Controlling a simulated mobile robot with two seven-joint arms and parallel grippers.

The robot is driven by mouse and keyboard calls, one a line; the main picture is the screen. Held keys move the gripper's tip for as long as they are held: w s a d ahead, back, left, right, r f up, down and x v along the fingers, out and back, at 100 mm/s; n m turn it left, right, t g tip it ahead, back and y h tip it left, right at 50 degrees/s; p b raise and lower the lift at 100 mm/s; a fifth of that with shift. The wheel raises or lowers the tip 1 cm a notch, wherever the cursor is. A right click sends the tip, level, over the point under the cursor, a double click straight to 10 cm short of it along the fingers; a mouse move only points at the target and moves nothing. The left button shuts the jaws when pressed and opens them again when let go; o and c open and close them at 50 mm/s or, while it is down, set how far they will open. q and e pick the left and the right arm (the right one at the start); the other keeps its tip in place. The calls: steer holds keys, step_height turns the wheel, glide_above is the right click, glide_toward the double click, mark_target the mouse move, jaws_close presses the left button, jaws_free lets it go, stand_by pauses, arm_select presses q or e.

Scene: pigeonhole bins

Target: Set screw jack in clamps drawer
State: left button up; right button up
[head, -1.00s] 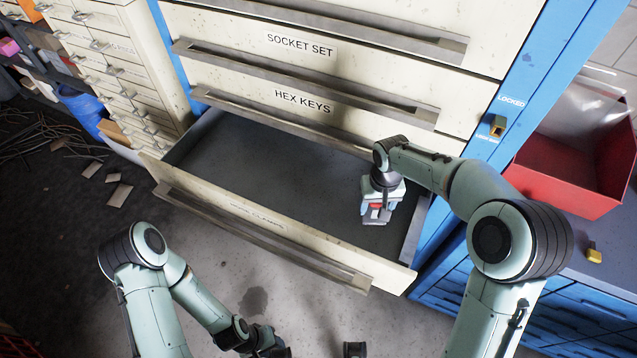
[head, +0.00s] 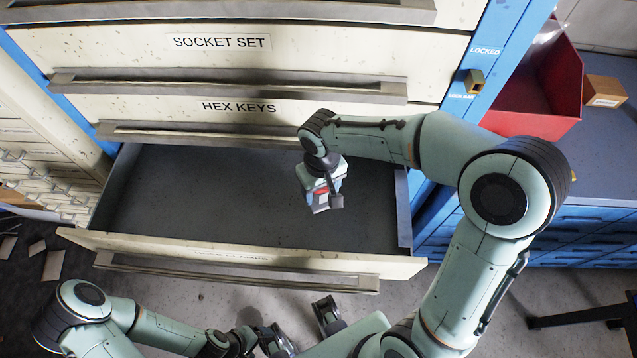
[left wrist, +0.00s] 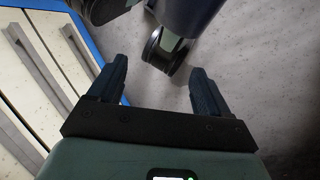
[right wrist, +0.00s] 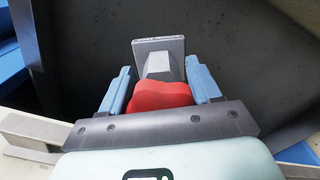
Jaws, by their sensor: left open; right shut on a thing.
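The screw jack (head: 321,200) has a red part and a grey metal part. My right gripper (head: 323,190) is shut on it over the right half of the open drawer (head: 200,205). In the right wrist view, the jack's red body (right wrist: 160,95) and square grey plate (right wrist: 158,44) show between the pale blue fingers. How high it is above the drawer floor, I cannot tell. The drawer front bears a faint label ending in "CLAMPS". The drawer's visible floor is bare. My left gripper (head: 303,330) is open and empty in front of the drawer; its fingers (left wrist: 158,90) also show apart in the left wrist view.
Closed drawers labelled SOCKET SET (head: 222,42) and HEX KEYS (head: 238,106) are above the open drawer, with protruding handles. A red bin (head: 535,95) and a cardboard box (head: 604,91) are at the right on a blue cabinet. Small-drawer cabinets (head: 40,160) stand at left.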

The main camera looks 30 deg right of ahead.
steer(key=shift+f+b, duration=0.75)
steer(key=shift+f, duration=0.2)
step_height(320, 180, down, 9)
steer(key=b, duration=0.6)
steer(key=shift+b, duration=0.4)
arm_select(q)
step_height(320, 180, down, 8)
steer(key=w, duration=0.1)
steer(key=shift+w+t+b, duration=0.35)
steer(key=shift+t+b, duration=0.05)
steer(key=shift+b, duration=0.05)
arm_select(e)
steer(key=shift+f, duration=0.55)
arm_select(q)
steer(key=shift+r, duration=0.1)
steer(key=shift+f+b, duration=0.35)
steer(key=shift+f, duration=0.05)
arm_select(e)
steer(key=shift+f, duration=0.5)
steer(key=o, duration=1.4)
arm_select(q)
steer(key=shift+a, duration=0.1)
